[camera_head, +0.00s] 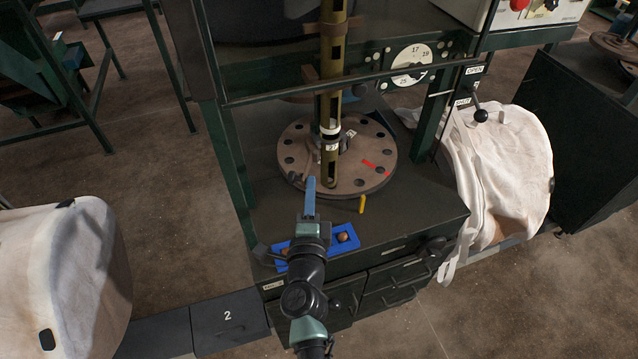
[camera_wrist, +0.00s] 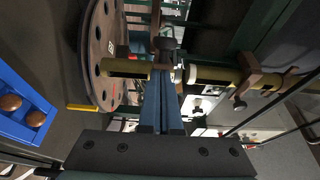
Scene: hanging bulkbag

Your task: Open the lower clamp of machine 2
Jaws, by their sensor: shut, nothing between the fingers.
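My gripper (camera_head: 311,180) is shut and empty, its blue fingers side by side in front of the upright olive pole (camera_head: 322,110). In the wrist view, the fingertips (camera_wrist: 162,82) point at a brown clamp (camera_wrist: 164,46) with a dark knob, on the pole just above the round disc (camera_wrist: 95,55). In the head view this lower clamp (camera_head: 346,140) is small and partly behind the pole. Whether the fingers touch it, and whether it is open, I cannot tell. A second brown clamp (camera_wrist: 250,80) sits further along the pole.
The brown disc (camera_head: 295,165) lies on a dark cabinet. A blue tray (camera_head: 347,231) with brown balls and a yellow peg (camera_head: 362,204) are near its front edge. A lever (camera_head: 480,115) with OPEN and SHUT labels stands at right. White bags (camera_head: 505,165) flank the cabinet.

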